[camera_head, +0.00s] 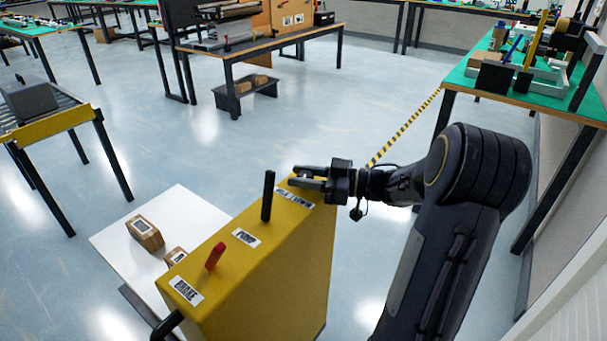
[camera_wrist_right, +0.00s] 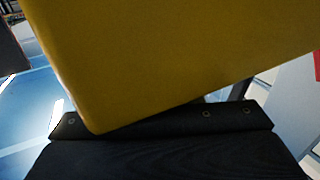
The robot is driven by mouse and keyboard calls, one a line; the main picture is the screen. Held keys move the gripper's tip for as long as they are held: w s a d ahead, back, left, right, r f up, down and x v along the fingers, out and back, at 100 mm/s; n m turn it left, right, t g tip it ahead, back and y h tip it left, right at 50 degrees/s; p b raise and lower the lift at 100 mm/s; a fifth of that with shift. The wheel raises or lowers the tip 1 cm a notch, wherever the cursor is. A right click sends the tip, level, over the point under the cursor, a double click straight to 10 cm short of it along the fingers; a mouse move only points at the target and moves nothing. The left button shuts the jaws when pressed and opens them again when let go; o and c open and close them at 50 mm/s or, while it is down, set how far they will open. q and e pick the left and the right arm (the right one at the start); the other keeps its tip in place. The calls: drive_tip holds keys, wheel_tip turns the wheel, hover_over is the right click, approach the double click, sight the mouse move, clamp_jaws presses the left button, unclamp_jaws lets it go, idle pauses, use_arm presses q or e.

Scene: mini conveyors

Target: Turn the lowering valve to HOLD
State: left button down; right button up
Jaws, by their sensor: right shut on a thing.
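The yellow control housing (camera_head: 265,240) stands upright in the head view. Its top carries a red brake lever (camera_head: 215,256), a black pump lever (camera_head: 267,196), and a far-end label (camera_head: 293,197) that is too small to read surely. My right gripper (camera_head: 298,177) reaches in from the right over that far end. Its fingers are shut on the small lowering valve, which they largely hide, so its setting cannot be read. In the right wrist view, the yellow housing (camera_wrist_right: 170,55) fills the upper part above my gripper's dark body; the fingertips are hidden. My left gripper is not in view.
A white platform (camera_head: 185,205) with small cardboard boxes (camera_head: 145,233) lies left of the housing. A black handle (camera_head: 167,325) shows at its near end. A green-topped table (camera_head: 530,90) stands at right, a roller conveyor (camera_head: 50,118) at left. Open floor (camera_head: 290,120) lies beyond.

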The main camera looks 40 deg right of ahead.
drive_tip(key=m+t+h, duration=0.2)
drive_tip(key=h, duration=0.1)
drive_tip(key=shift+m, duration=0.3)
drive_tip(key=m+t+h, duration=0.1)
drive_tip(key=h, duration=0.1)
drive_tip(key=shift+f+m+h, duration=0.1)
drive_tip(key=shift+m+h, duration=0.2)
drive_tip(key=shift+h, duration=0.1)
drive_tip(key=shift+m+t+h+b, duration=0.3)
drive_tip(key=shift+m+h, duration=0.2)
drive_tip(key=shift+h, duration=0.2)
drive_tip(key=m+h+b, duration=0.1)
drive_tip(key=h+b, duration=0.1)
drive_tip(key=m+h+b, duration=0.1)
drive_tip(key=m+h, duration=0.1)
drive_tip(key=shift+f+t+h+b, duration=0.2)
drive_tip(key=shift+t+h+b, duration=0.1)
drive_tip(key=shift+h+b, duration=0.1)
drive_tip(key=m+h+b, duration=0.2)
drive_tip(key=h+b, duration=0.1)
drive_tip(key=shift+d+r, duration=0.1)
drive_tip(key=shift+r+m+h+b, duration=0.1)
drive_tip(key=shift+m+h+b, duration=0.2)
drive_tip(key=shift+h, duration=0.2)
drive_tip(key=shift+d, duration=0.1)
drive_tip(key=o, duration=1)
drive_tip(key=shift+c, duration=0.2)
